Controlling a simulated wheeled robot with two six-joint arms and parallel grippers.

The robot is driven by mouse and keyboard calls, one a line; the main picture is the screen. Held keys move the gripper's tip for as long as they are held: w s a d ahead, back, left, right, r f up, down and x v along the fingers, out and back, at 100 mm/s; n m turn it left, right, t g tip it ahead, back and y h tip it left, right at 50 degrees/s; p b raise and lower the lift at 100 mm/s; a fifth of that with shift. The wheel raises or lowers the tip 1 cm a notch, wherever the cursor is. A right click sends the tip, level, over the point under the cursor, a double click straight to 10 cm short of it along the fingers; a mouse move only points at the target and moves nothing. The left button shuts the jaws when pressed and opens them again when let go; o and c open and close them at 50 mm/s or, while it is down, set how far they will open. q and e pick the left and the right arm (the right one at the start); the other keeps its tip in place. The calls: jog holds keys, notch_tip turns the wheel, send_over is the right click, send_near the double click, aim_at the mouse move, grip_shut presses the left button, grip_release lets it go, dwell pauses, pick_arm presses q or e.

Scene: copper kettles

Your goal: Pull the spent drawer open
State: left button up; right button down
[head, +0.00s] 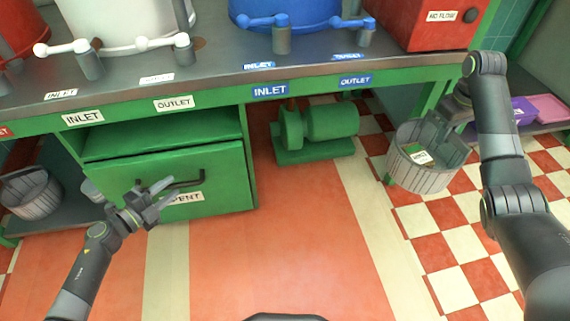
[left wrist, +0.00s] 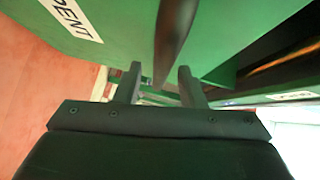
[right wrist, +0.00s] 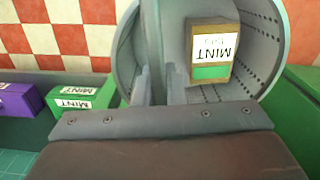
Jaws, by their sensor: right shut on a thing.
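The green spent drawer (head: 225,168) is under the bench at left in the head view, with a partly covered white label (head: 187,197). Its dark bar handle (head: 187,181) also shows in the left wrist view (left wrist: 176,35). My left gripper (head: 160,193) is in front of the drawer at the handle. In the left wrist view its fingers (left wrist: 160,82) are open, with the handle just ahead between them. I cannot tell whether they touch it. My right gripper (right wrist: 158,80) is shut on the wall of a grey bucket (head: 415,180), which holds a MINT box (right wrist: 212,50).
A green pump (head: 315,130) stands under the bench right of the drawer. Another grey bucket (head: 32,195) is at far left. The bench (head: 215,60) carries kettles and taps above. Purple and pink boxes (head: 547,107) lie on a right shelf. The orange floor before the drawer is clear.

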pick_arm(q)
jog(key=shift+x, duration=0.85)
jog(key=shift+c, duration=0.4)
grip_shut()
